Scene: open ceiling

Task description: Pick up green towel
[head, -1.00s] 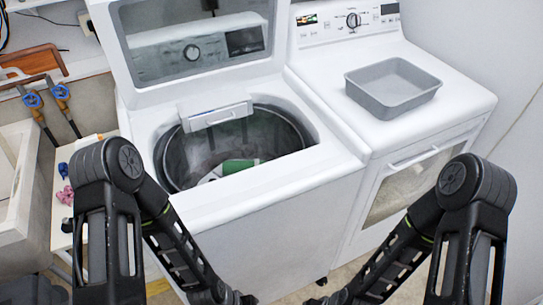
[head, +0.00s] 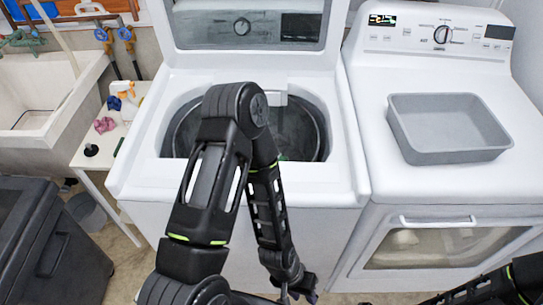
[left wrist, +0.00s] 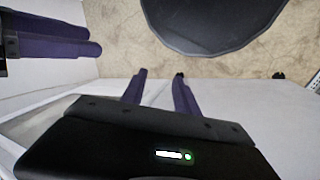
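The green towel shows only as a small green patch (head: 283,157) inside the drum of the open top-loading washer (head: 335,185). My left arm hides most of the drum's inside in the head view. My left gripper (head: 296,290) is low in front of the washer, outside and below the drum opening. In the left wrist view its two purple fingers (left wrist: 160,92) stand apart with nothing between them. Purple fingers at the upper left of that view (left wrist: 52,36) appear to be my right gripper; their gap is unclear. My right arm shows at the head view's lower right.
The washer's lid stands raised at the back. A grey tray (head: 450,152) sits on the dryer (head: 375,70) to the right. A sink (head: 45,100) and a small white table (head: 92,152) with a spray bottle stand left. A dark bin (head: 45,250) is at the lower left.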

